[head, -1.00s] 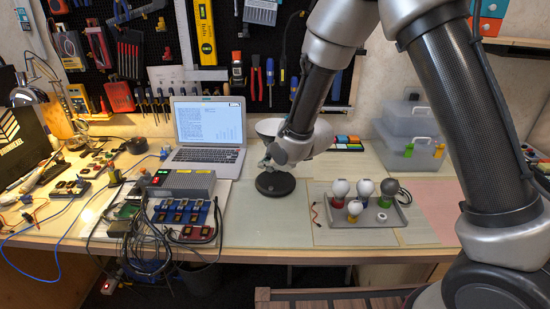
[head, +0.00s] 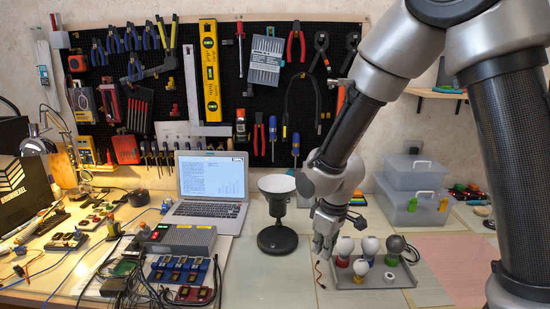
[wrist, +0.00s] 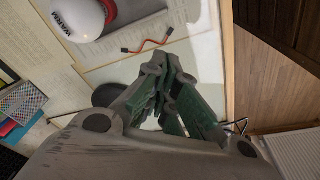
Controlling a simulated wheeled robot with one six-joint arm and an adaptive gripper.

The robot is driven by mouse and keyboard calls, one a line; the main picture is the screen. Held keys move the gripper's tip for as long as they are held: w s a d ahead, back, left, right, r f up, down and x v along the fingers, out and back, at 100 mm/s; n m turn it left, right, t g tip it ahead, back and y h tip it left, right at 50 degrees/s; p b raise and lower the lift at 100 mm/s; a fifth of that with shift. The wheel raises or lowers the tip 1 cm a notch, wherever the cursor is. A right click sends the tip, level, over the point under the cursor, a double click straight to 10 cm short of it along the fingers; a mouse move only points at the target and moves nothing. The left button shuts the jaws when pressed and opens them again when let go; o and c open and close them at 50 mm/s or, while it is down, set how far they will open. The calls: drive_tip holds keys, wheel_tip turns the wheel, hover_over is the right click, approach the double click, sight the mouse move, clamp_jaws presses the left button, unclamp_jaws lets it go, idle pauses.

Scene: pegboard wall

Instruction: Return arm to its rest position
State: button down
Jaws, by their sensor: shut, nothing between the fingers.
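My gripper (head: 325,240) hangs at the end of my arm, fingers pointing down, over the left side of the grey bulb tray. In the wrist view my gripper (wrist: 160,78) has its green-padded fingers together with nothing between them. To its left in the head view, a black stand with a white dish-shaped top (head: 277,212) stands upright on the workbench, apart from the fingers.
The grey tray (head: 372,280) holds several bulbs, close to my gripper. A laptop (head: 208,190) and a power-supply box (head: 182,239) stand left. Clear storage boxes (head: 414,190) stand right. A pegboard of tools (head: 262,85) hangs behind. A pink mat (head: 450,262) is bare.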

drive_tip(key=s+d+r+m+t, duration=0.1)
drive_tip(key=s+d+r+m, duration=0.4)
drive_tip(key=s+d+r, duration=0.4)
drive_tip(key=s+d+r+m+t, duration=0.2)
drive_tip(key=s+d+r+m, duration=0.3)
drive_tip(key=s+d+r, duration=0.4)
drive_tip(key=d+r, duration=0.4)
drive_tip(key=d, duration=0.1)
drive_tip(key=shift+d+r+h, duration=0.35)
drive_tip(key=shift+d+h, duration=0.05)
